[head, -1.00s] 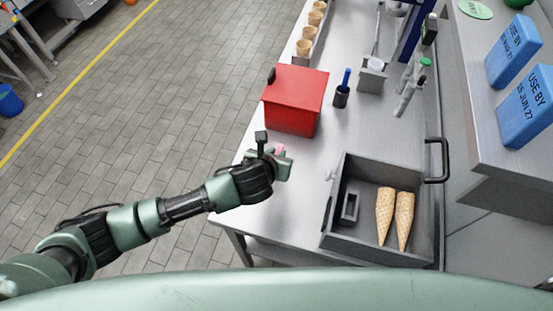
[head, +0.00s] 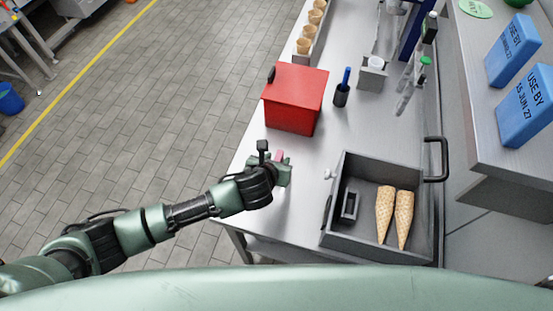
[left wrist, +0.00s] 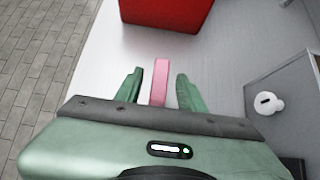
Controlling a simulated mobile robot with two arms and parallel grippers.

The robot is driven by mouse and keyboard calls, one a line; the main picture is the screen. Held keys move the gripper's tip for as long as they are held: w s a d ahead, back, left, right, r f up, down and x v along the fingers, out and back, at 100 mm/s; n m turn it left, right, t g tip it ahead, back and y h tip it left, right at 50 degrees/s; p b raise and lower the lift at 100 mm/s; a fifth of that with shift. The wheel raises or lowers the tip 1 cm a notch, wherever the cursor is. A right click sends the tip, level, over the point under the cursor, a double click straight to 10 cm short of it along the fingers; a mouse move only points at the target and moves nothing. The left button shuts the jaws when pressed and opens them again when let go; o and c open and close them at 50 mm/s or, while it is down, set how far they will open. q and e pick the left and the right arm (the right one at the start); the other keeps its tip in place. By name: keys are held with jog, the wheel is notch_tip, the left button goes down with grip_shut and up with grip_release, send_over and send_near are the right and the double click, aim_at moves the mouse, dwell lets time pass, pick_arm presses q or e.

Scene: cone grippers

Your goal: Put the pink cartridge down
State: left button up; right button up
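The pink cartridge (head: 279,154) is at the left edge area of the steel table (head: 300,180), in front of the red box. In the left wrist view the pink cartridge (left wrist: 160,82) lies between the two green fingers of my left gripper (left wrist: 159,74), with a gap on each side. It appears to rest on the table top. In the head view my left gripper (head: 281,162) is around it and hides its lower part. The left gripper is open. My right gripper is not in view.
The red box (head: 295,98) stands just beyond the gripper. A grey tray (head: 378,255) with two cones and a small dark holder is to the right. A dark cup with a blue pen (head: 341,94) stands behind. The table between box and tray is bare.

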pick_arm(q)
jog(key=shift+r, duration=0.15)
jog(key=b+v, duration=0.1)
jog(key=v, duration=1.1)
